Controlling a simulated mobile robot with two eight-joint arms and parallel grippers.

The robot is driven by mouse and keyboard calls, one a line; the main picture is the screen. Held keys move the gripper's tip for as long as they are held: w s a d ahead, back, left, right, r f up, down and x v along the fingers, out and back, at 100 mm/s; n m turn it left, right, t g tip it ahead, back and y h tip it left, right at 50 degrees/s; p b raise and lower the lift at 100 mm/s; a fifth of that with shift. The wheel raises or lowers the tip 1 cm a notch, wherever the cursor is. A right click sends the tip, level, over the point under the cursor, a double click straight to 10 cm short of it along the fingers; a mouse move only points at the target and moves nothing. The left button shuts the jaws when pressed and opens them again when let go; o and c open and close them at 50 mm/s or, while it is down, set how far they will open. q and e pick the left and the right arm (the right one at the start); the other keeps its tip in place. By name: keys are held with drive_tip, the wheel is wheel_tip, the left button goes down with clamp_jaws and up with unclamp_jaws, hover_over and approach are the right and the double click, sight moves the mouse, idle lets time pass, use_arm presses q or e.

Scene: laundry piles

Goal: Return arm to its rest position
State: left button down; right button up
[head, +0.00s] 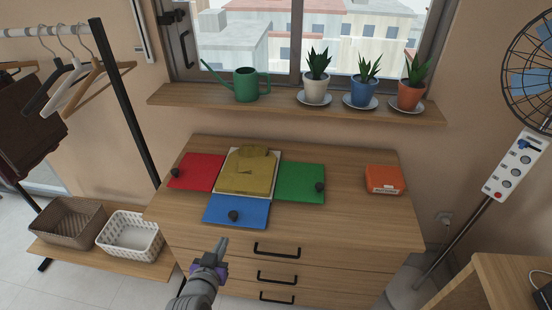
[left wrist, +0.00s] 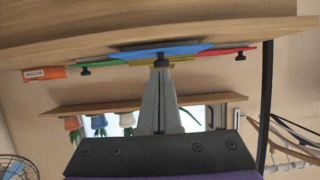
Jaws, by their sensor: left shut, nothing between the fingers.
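My left gripper (head: 220,247) is shut and empty in front of the dresser, below the blue panel (head: 236,211). Its closed fingers also show in the left wrist view (left wrist: 161,68), which is upside down. On the dresser top (head: 360,225) lies a folded yellow-brown cloth (head: 247,175) on a white board (head: 234,156). A red panel (head: 196,171) lies to its left, a green panel (head: 301,182) to its right, and the blue panel in front; each has a dark knob. My right gripper is not in view.
An orange box (head: 383,179) sits at the dresser's right. A sill (head: 290,106) holds a green watering can (head: 247,85) and potted plants. A clothes rack (head: 124,102) and baskets (head: 130,237) stand left, a fan (head: 516,165) right. The dresser's front edge is close to my gripper.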

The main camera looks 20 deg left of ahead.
use_arm(q)
drive_tip(key=shift+w, duration=0.1)
drive_tip(key=s+d+r+m+g+h+p, duration=0.2)
drive_tip(key=s+d+r+g+h+p, duration=0.1)
drive_tip(key=s+d+r+g+p, duration=0.4)
drive_tip(key=s+d+r+p, duration=0.2)
drive_tip(key=d+p, duration=0.1)
drive_tip(key=d, duration=0.1)
drive_tip(key=shift+r+m+g, duration=0.3)
drive_tip(key=shift+r, duration=0.05)
